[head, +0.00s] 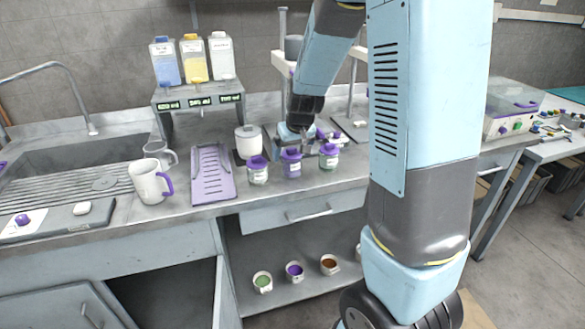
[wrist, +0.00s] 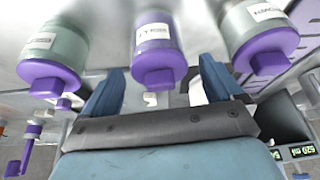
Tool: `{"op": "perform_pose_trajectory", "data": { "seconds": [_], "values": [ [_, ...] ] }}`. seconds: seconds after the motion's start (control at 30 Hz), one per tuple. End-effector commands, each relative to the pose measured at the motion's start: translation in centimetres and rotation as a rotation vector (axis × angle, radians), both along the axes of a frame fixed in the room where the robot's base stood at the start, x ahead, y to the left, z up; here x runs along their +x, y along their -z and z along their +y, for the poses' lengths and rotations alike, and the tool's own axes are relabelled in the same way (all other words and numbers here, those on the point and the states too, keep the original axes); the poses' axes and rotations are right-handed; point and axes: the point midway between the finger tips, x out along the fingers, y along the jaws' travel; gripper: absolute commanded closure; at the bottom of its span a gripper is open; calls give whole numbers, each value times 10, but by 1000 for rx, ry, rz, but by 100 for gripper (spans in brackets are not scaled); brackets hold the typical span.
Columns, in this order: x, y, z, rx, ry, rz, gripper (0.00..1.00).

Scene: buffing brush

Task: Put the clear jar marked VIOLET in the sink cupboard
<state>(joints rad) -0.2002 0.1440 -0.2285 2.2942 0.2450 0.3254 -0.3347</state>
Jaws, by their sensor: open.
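Three clear jars with purple lids stand in a row on the counter. The middle jar (head: 291,165) has violet contents; its label is too small to read in the head view. In the wrist view this jar (wrist: 153,40) is in the middle, its label only partly legible. My gripper (head: 296,136) is just behind the jars, partly hidden. In the wrist view my gripper (wrist: 158,88) is open, its fingers to either side of the middle jar's lid, not closed on it. The sink cupboard (head: 165,290) is at lower left, with a dark opening beside a handled door (head: 65,310).
Neighbouring jars stand close on the left (head: 257,172) and right (head: 329,157). A purple rack (head: 212,175) and a white mug (head: 148,181) stand left of them. The sink (head: 85,155) is further left. Small pots (head: 294,271) sit on the shelf below.

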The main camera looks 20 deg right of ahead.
Motion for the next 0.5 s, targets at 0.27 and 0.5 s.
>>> {"op": "perform_pose_trajectory", "data": {
  "seconds": [0.27,0.5],
  "values": [
    [9,23,0,-1,1,0,7],
    [9,24,1,0,1,-1,7]
  ]
}}
